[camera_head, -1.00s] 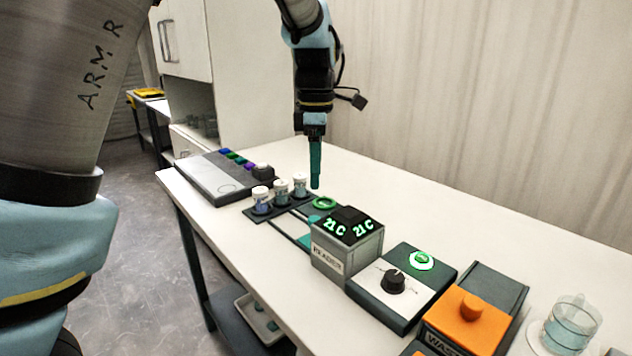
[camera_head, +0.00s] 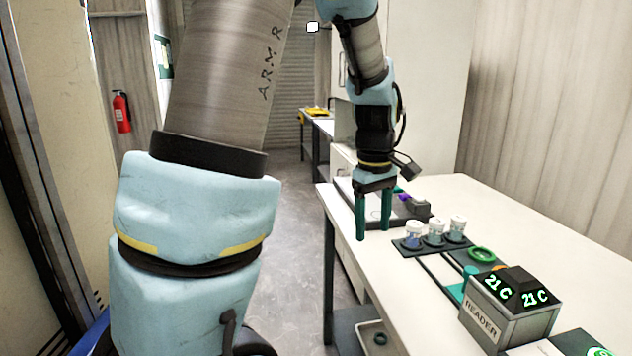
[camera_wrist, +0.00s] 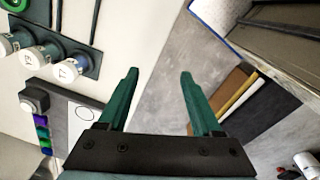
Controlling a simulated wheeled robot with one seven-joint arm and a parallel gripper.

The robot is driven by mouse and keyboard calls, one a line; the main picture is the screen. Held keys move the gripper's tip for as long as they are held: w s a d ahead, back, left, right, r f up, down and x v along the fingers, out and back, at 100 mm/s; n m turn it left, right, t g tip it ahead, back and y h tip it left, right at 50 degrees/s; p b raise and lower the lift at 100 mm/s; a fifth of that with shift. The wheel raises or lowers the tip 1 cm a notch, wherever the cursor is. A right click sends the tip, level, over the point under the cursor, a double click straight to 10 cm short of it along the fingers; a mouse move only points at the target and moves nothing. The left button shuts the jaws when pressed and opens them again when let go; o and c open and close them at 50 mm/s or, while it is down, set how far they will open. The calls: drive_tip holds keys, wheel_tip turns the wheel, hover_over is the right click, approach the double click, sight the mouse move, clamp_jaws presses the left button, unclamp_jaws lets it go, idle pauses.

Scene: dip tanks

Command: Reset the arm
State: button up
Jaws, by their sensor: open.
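My gripper (camera_head: 374,238) hangs fingers-down near the front left edge of the white bench in the head view. Its two green fingers are apart with nothing between them. In the wrist view my gripper (camera_wrist: 158,75) is also open and empty, with the bench edge and grey floor beyond the fingertips. My arm rises above the gripper, bent at the elbow.
Several white-capped vials (camera_head: 436,233) stand in a dark rack (camera_head: 421,249) right of my gripper. A grey panel with coloured buttons (camera_wrist: 75,128) lies behind it. The reader box (camera_head: 508,308) stands nearer. Open floor (camera_head: 290,240) lies left of the bench (camera_head: 590,270).

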drive_tip(key=s+a+f+m, duration=0.2)
drive_tip(key=s+a+m, duration=0.1)
drive_tip(key=a, duration=0.6)
drive_tip(key=s+a+f+m+t, duration=0.1)
drive_tip(key=s+a+f+m, duration=0.1)
drive_tip(key=a, duration=0.7)
drive_tip(key=shift+s+a+m, duration=0.3)
drive_tip(key=shift+s+m, duration=0.55)
drive_tip(key=shift+m, duration=0.25)
